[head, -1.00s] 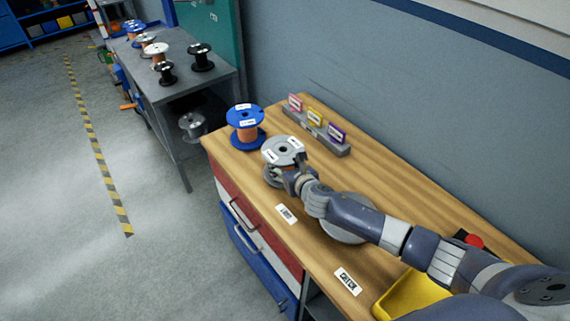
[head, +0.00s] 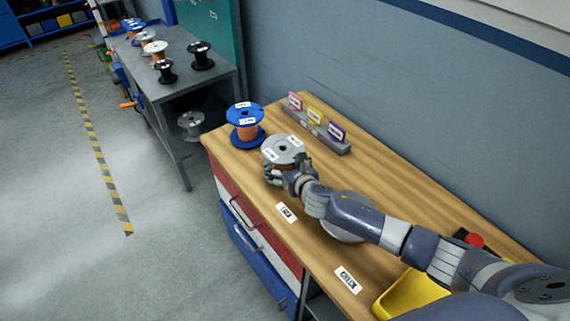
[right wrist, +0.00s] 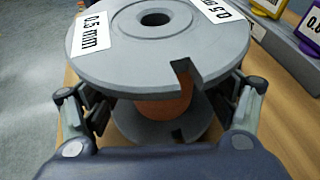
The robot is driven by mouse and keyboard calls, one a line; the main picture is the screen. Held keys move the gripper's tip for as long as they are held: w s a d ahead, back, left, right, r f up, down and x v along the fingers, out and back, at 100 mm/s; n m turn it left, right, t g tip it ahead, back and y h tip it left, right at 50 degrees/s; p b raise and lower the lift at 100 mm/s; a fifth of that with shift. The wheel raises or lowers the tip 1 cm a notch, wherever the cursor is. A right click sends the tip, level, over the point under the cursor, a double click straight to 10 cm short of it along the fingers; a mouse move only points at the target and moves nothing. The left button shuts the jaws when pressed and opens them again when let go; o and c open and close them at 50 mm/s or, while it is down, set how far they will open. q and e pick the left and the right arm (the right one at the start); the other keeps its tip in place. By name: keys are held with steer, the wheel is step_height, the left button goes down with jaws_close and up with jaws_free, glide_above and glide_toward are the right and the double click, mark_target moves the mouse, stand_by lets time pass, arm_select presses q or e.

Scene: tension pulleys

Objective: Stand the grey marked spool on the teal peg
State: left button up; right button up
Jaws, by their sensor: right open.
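The grey spool (head: 283,147) stands upright on the wooden bench, with copper wire between its flanges. In the right wrist view its top flange (right wrist: 160,45) has a centre hole, "0.5 mm" labels and a notch at the near edge. My right gripper (head: 286,176) is open at the spool's near side. In the right wrist view the fingers of this gripper (right wrist: 165,106) lie on either side of the spool; I cannot tell if they touch it. I see no teal peg. A grey disc (head: 342,229) on the bench is partly hidden under my right arm. My left gripper is out of view.
A blue spool (head: 245,125) stands just behind the grey one at the bench's far end. A grey rack with coloured cards (head: 318,128) lies along the wall side. A yellow bin (head: 405,295) is at the near end. Several spools stand on the grey workbench (head: 185,88).

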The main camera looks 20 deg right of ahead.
steer(key=shift+s, duration=0.1)
steer(key=v, duration=1.2)
stand_by(0.4)
